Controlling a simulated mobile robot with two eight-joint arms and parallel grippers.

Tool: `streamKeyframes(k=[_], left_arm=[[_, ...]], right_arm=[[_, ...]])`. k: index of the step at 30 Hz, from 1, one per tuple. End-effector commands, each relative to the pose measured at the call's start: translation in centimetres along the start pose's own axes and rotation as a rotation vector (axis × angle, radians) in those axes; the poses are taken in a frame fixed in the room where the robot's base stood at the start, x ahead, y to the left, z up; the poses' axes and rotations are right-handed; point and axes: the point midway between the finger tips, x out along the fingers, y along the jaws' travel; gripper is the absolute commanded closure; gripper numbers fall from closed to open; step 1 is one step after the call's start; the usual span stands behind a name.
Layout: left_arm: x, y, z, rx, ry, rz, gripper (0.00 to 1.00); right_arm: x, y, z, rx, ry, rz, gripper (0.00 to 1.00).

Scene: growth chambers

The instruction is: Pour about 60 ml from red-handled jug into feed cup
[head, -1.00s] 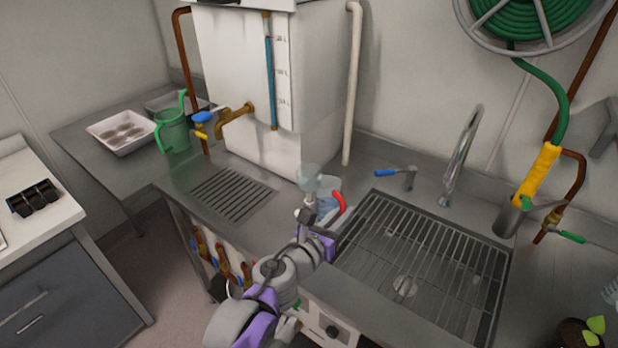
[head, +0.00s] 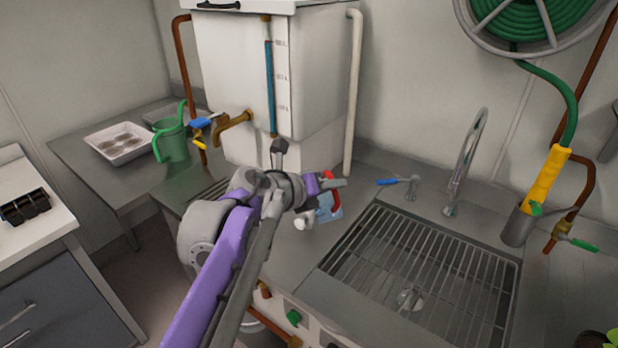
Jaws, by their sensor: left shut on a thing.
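The red-handled jug (head: 325,213) is a small clear, bluish vessel near the left edge of the sink, partly covered by my gripper. Its red handle (head: 336,199) faces right. It looks roughly upright; I cannot tell whether it touches the counter. My left gripper (head: 333,184) reaches in from the lower left and is shut on the jug at its handle. My wrist and forearm hide the counter to the left of the jug. The feed cup is not distinguishable now. My right gripper is not in view.
A sink with a wire rack (head: 422,268) and a tap (head: 466,165) lies to the right. A white tank (head: 237,85) with a brass spigot (head: 234,128) stands behind. A green watering can (head: 172,142) and white tray (head: 119,142) sit at left.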

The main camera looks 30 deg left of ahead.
Motion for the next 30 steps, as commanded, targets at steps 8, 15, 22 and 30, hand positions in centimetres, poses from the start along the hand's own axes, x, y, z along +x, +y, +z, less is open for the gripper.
streamKeyframes(k=[8, 15, 22, 30], left_arm=[[-0.1, -0.2, 0.7, -0.049, 0.032, 0.001, 1.00], [-0.2, -0.3, 1.1, -0.075, 0.050, 0.001, 1.00], [-0.2, -0.3, 1.5, -0.105, 0.070, 0.002, 1.00], [-0.3, -0.4, 2.1, -0.149, 0.100, 0.002, 1.00]], right_arm=[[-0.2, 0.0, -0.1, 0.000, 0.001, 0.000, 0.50], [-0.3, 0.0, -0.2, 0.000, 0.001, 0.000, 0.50], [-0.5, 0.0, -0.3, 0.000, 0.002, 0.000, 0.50], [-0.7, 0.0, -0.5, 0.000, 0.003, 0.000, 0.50]])
